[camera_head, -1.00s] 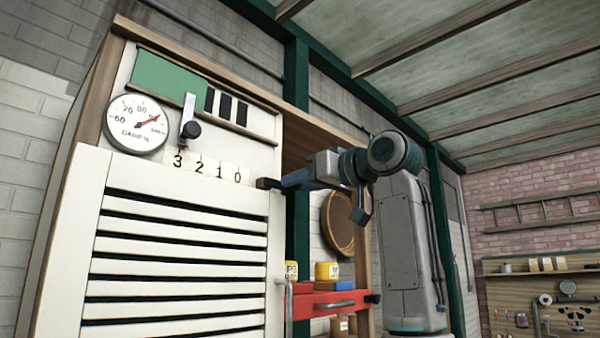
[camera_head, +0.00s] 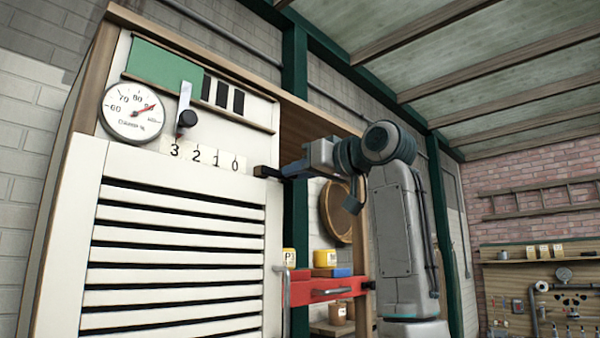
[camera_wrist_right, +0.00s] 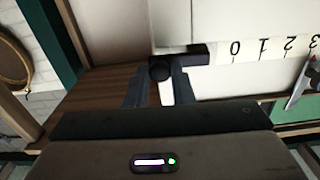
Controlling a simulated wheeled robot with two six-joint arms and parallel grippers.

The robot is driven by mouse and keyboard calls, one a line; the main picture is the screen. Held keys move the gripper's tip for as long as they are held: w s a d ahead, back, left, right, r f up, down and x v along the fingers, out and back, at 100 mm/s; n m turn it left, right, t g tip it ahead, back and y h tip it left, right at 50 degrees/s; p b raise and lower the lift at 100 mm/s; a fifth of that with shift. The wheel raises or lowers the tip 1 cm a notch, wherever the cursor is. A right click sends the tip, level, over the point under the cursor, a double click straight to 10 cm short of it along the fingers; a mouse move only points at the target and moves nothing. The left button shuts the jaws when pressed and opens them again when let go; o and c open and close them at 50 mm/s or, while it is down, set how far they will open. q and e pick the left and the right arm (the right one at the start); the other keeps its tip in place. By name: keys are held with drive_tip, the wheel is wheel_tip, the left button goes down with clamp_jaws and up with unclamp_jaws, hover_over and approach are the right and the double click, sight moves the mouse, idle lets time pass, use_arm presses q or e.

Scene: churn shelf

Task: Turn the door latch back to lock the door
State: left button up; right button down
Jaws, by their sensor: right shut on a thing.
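The white slatted door (camera_head: 180,250) stands in the wooden cabinet frame and looks closed. The black door latch (camera_head: 262,172) sits at the door's upper right edge and points sideways in the head view. In the right wrist view the latch (camera_wrist_right: 190,58) has a round knob and a bar lying across the door's edge. My right gripper (camera_head: 282,174) is at the latch. In the right wrist view its fingers (camera_wrist_right: 160,88) stand on either side of the knob and are shut on it. My left gripper is in neither view.
A dial gauge (camera_head: 133,111), a pointer lever (camera_head: 184,112) and a number strip (camera_head: 205,157) are above the door. A vertical door handle (camera_head: 285,290) stands at its right edge. A red drawer (camera_head: 325,289) with yellow containers is further right.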

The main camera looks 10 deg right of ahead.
drive_tip(key=f+m+b, duration=0.2)
drive_tip(key=m, duration=0.1)
drive_tip(key=shift+a+b, duration=0.1)
drive_tip(key=shift+b, duration=0.3)
drive_tip(key=m+b, duration=0.1)
drive_tip(key=m, duration=0.1)
drive_tip(key=f+m+b, duration=0.1)
drive_tip(key=m, duration=0.1)
drive_tip(key=a+m+b, duration=0.1)
drive_tip(key=b, duration=0.1)
drive_tip(key=shift+s+f+m, duration=0.4)
drive_tip(key=m+b, duration=0.1)
drive_tip(key=a+m, duration=0.1)
drive_tip(key=m, duration=0.1)
drive_tip(key=s+f+m+b, duration=0.1)
drive_tip(key=shift+a+m+b, duration=0.15)
drive_tip(key=shift+m+b, duration=0.15)
drive_tip(key=shift+b, duration=0.05)
drive_tip(key=m, duration=0.1)
drive_tip(key=a+m+b, duration=0.1)
drive_tip(key=m, duration=0.1)
drive_tip(key=shift+s+f, duration=0.1)
drive_tip(key=shift+s, duration=0.2)
drive_tip(key=shift+a+m+b, duration=0.2)
drive_tip(key=shift+m+b, duration=0.25)
drive_tip(key=shift+m, duration=0.15)
